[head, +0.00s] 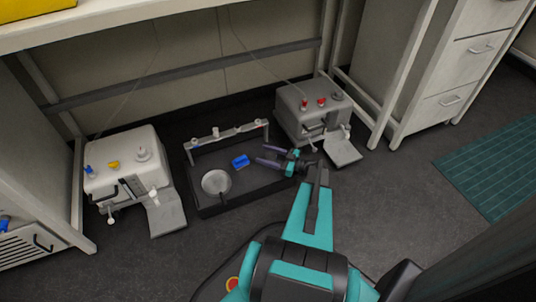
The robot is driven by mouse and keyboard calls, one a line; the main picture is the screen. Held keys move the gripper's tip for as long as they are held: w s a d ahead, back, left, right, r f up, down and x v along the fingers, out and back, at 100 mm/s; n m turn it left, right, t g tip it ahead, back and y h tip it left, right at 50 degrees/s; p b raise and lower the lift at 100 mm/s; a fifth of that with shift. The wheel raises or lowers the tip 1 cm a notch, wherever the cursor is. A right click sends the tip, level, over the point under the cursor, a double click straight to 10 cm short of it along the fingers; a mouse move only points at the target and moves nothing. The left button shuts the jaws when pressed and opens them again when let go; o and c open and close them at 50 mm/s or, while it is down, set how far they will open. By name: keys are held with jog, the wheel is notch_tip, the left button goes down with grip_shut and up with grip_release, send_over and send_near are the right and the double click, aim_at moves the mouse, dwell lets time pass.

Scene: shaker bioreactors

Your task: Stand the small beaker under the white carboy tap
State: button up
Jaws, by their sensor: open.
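The white carboy (125,168) is a boxy white vessel on the floor at the left, with blue, yellow and white caps on top. A small white fitting (154,197) sticks out at its front right, above a grey platform (167,214); I cannot tell for sure that it is the tap. A round, pale, open vessel (214,182) sits in the dark tray; I cannot tell whether it is the small beaker. My gripper (258,154) is open and empty over the tray's right part. Its purple fingers point left, towards a small blue object (240,161).
The dark tray (205,207) has a rail (230,131) with small fittings along its back. A grey boxy vessel (315,112) with red caps and its own platform (343,153) stands at the right. A bench is overhead, with legs both sides. Floor in front is clear.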

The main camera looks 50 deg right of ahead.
jog(key=shift+r, duration=0.1)
jog(key=shift+r, duration=0.1)
jog(key=shift+p+v, duration=0.35)
jog(key=shift+v, duration=0.45)
jog(key=p+v, duration=0.3)
jog(key=v, duration=0.7)
jog(key=shift+s+d+p, duration=0.1)
jog(key=shift+s+p, duration=0.05)
jog(key=shift+p, duration=0.25)
jog(key=shift+s, duration=0.1)
